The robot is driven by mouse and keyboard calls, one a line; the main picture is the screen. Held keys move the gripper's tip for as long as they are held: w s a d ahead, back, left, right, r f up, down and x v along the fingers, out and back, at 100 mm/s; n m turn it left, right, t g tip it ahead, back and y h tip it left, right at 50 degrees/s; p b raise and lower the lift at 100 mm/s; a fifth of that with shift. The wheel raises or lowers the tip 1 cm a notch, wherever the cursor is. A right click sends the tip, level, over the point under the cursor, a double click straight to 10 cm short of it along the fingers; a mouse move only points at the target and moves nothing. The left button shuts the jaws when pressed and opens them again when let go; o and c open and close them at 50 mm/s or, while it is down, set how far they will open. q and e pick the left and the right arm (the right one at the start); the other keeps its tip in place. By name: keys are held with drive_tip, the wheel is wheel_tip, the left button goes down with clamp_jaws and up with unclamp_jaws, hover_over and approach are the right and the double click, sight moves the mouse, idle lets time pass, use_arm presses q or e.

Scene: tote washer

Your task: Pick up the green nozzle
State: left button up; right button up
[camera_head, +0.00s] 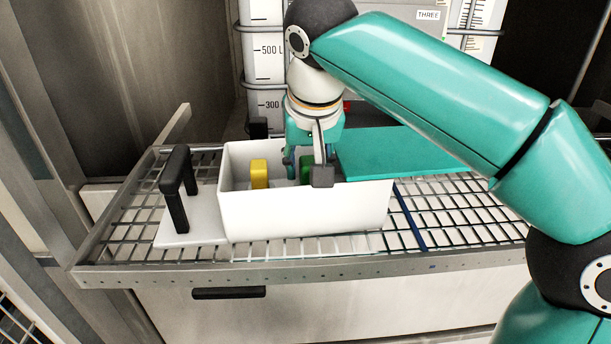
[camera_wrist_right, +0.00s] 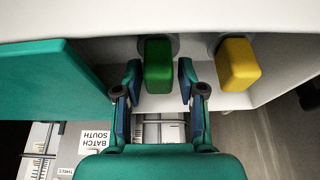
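The green nozzle (camera_head: 306,170) stands upright in the white bin (camera_head: 305,212), mostly hidden behind my right gripper in the head view. My right gripper (camera_head: 307,167) reaches down into the bin from above. In the right wrist view, the green nozzle (camera_wrist_right: 158,64) shows between the tips of my right gripper (camera_wrist_right: 160,78), one finger on each side. The fingers are open, with a small gap visible at both sides of the nozzle. My left gripper is in neither view.
A yellow nozzle (camera_head: 259,174) stands in the bin to the left of the green one. A teal panel (camera_head: 405,150) lies to the bin's right. A white board with a black handle (camera_head: 177,188) is on the left. The wire rack (camera_head: 465,212) is bare at the right front.

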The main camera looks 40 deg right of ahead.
clamp_jaws()
drive_tip(key=shift+r, duration=0.15)
